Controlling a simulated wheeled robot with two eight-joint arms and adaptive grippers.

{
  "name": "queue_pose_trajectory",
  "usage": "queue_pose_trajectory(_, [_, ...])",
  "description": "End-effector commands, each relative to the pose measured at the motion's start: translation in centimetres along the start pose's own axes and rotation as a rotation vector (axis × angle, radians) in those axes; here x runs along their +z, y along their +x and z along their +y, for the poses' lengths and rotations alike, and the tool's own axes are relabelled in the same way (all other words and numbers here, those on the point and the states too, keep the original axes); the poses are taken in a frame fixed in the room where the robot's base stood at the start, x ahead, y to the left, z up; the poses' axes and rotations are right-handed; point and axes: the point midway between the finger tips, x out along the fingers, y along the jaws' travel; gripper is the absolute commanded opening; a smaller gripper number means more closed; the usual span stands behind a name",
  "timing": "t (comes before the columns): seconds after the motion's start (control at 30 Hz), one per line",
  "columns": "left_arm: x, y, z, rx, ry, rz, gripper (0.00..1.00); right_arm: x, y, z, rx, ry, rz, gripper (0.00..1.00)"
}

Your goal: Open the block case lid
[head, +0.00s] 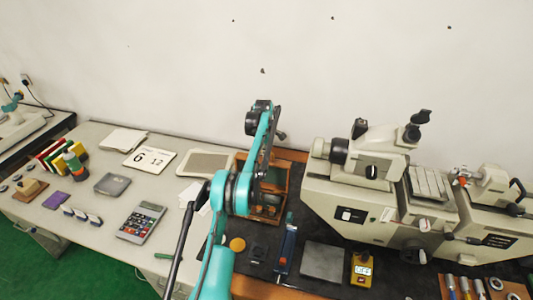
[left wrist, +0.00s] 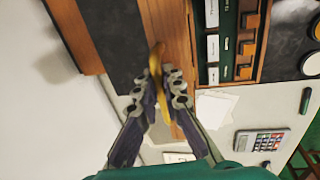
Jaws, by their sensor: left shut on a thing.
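The wooden block case (head: 265,213) stands on the dark mat behind my left arm, which hides part of it. In the left wrist view the case (left wrist: 258,45) shows its green inside with pale blocks (left wrist: 212,48), so it is at least partly uncovered. My left gripper (left wrist: 165,88) is shut on a thin yellow-brown piece (left wrist: 156,58), seen nearly edge-on beside the case; it looks like part of the lid, but I cannot tell exactly which part. In the head view the fingertips are hidden by the arm. My right gripper is not in view.
A large grey measuring machine (head: 345,205) stands to the right of the case. A blue-handled tool (head: 286,245), a grey plate (head: 323,262) and a yellow gauge (head: 362,268) lie in front. A calculator (head: 142,222) and a framed tablet (head: 205,163) lie at left.

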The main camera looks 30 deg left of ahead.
Motion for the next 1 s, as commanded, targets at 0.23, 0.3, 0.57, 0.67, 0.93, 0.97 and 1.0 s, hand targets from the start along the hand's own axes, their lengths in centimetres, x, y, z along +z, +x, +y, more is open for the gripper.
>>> queue_pose_trajectory(0.23, [0.1,0.1,-0.1,-0.002,0.000,-0.001,0.18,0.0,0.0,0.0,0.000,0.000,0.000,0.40])
queue_pose_trajectory(0.3, [0.1,0.1,0.0,-0.002,0.000,-0.001,0.18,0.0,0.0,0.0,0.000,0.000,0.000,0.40])
queue_pose_trajectory(0.57, [0.0,-0.8,0.0,-0.001,0.000,-0.001,0.18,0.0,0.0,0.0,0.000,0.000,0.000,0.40])
queue_pose_trajectory(0.67, [0.0,-2.5,0.0,-0.001,0.000,-0.001,0.18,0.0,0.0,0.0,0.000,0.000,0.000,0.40])
queue_pose_trajectory(0.93, [0.1,-8.4,0.1,-0.002,0.000,-0.001,0.18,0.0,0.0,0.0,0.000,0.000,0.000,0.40])
queue_pose_trajectory(0.97, [0.1,-8.9,0.0,-0.002,0.000,-0.001,0.18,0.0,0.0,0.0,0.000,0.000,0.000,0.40])
queue_pose_trajectory(1.0, [0.1,-9.5,0.1,-0.002,0.000,-0.001,0.18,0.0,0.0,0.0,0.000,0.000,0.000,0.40])
